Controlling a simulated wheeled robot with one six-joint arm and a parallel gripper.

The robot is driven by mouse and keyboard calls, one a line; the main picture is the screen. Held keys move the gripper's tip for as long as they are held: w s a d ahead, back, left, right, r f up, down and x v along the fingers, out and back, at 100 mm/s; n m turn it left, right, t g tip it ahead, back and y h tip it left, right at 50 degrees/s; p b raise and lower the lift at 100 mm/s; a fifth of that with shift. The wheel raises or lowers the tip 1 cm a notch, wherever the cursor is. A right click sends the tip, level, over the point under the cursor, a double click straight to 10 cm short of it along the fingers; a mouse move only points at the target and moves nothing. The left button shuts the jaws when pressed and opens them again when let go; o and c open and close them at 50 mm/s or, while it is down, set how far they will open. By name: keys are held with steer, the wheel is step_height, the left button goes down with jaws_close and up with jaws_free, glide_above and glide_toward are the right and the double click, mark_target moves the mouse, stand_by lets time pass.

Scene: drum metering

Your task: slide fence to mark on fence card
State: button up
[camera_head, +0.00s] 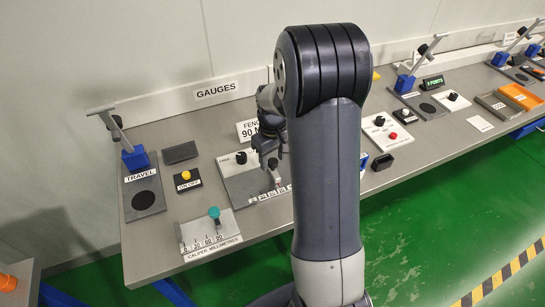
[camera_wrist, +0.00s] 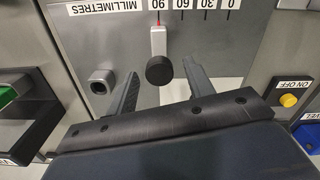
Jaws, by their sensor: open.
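The fence plate (camera_head: 236,184) is a grey panel with a millimetre scale on its front edge. In the wrist view its scale reads upside down from 0 to 90. The fence slider (camera_wrist: 158,42) is pale with a red pointer and a round black knob (camera_wrist: 159,72). The pointer is at or very near the 90 mark. The fence card (camera_head: 246,130) stands behind the plate, partly hidden by my arm, and reads 90. My gripper (camera_wrist: 161,68) is open, its fingers on either side of the black knob, with gaps visible on both sides.
A second dark knob (camera_wrist: 102,80) sits on the plate beside the slider. The caliper plate (camera_head: 208,232) with a teal knob, an ON OFF button (camera_head: 187,178) and a TRAVEL station (camera_head: 144,190) lie to the left. My arm hides the bench middle.

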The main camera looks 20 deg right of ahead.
mark_target(272, 161)
steer(key=shift+r, duration=0.1)
step_height(272, 161, up, 11)
steer(key=shift+f+b, duration=0.2)
steer(key=shift+b, duration=0.25)
step_height(272, 161, down, 11)
steer(key=shift+r+p, duration=0.1)
steer(key=shift+p, duration=0.4)
steer(key=shift+a, duration=0.25)
